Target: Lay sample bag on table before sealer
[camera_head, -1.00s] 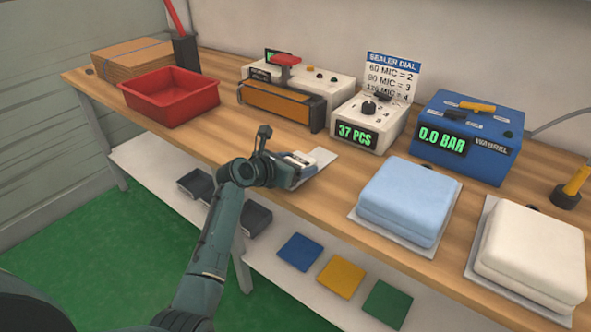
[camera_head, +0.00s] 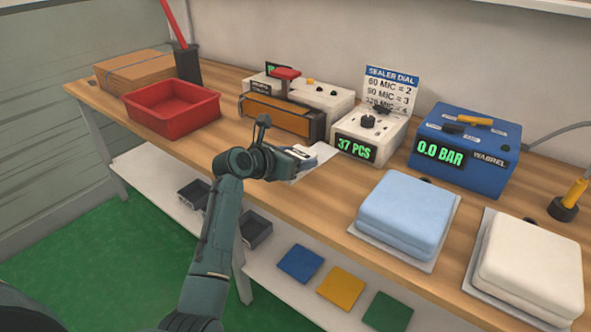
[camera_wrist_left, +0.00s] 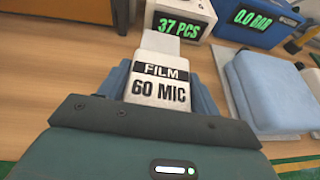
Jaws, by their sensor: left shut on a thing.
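My left gripper (camera_head: 296,158) is shut on the sample bag (camera_head: 321,153), a pale bag with a label. In the left wrist view the bag (camera_wrist_left: 158,88) reads "FILM 60 MIC" and sits between the two blue-grey fingers. Its far end extends toward the counter unit. The bag is over the table (camera_head: 240,155), just in front of the sealer (camera_head: 285,114), a white machine with an orange front and red handle. I cannot tell whether the bag touches the tabletop. My right gripper is not in view.
The counter unit (camera_head: 378,130) showing "37 PCS" stands close behind the bag. A blue vacuum unit (camera_head: 465,145), a blue pad (camera_head: 410,212) and a white pad (camera_head: 530,265) are to the right. A red tray (camera_head: 172,107) is left.

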